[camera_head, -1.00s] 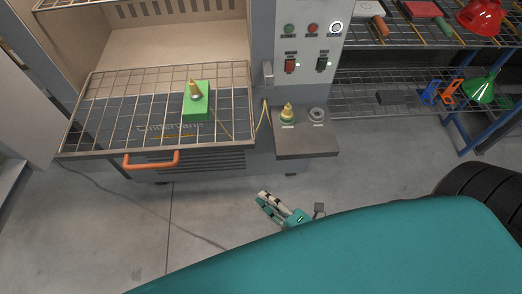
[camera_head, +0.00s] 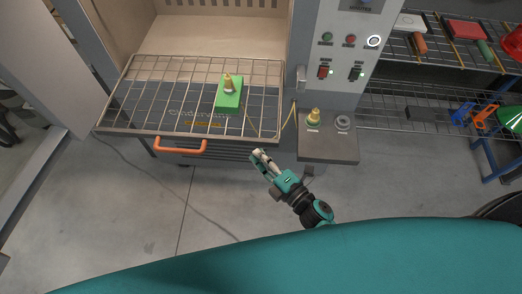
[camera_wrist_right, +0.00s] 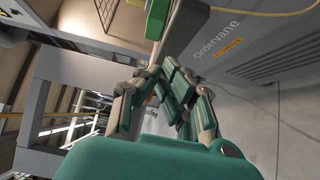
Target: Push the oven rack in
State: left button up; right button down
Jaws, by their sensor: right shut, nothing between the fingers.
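The oven rack (camera_head: 125,131) is a wire shelf pulled out of the oven's open chamber, with an orange handle (camera_head: 180,147) on its front edge. My right gripper (camera_head: 258,156) is shut and empty, just in front of the rack's right front corner and to the right of the handle. In the right wrist view the gripper (camera_wrist_right: 160,82) is close below the green block (camera_wrist_right: 157,16); contact with the rack cannot be told. My left gripper is not in view.
Right of the rack is a control panel (camera_head: 340,55) with buttons and switches. Below it a small grey shelf (camera_head: 328,152) holds a brass-topped piece and a ring. A wire shelf unit (camera_head: 400,118) with tools stands further right.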

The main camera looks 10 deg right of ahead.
aim_at(267, 92)
jog(key=shift+w+d, duration=0.2)
jog(key=shift+w, duration=0.25)
jog(key=shift+w, duration=0.1)
jog(key=shift+w+d, duration=0.1)
jog(key=shift+w, duration=0.1)
jog(key=w+d+b, duration=0.2)
jog(key=w, duration=0.5)
jog(key=w+d+b, duration=0.1)
jog(key=w+d, duration=0.1)
jog(key=w, duration=0.5)
jog(key=w+d+b, duration=0.2)
jog(key=w+d, duration=0.1)
jog(key=w, duration=0.4)
jog(key=shift+b, duration=0.3)
jog(key=shift+s+a+f, duration=0.1)
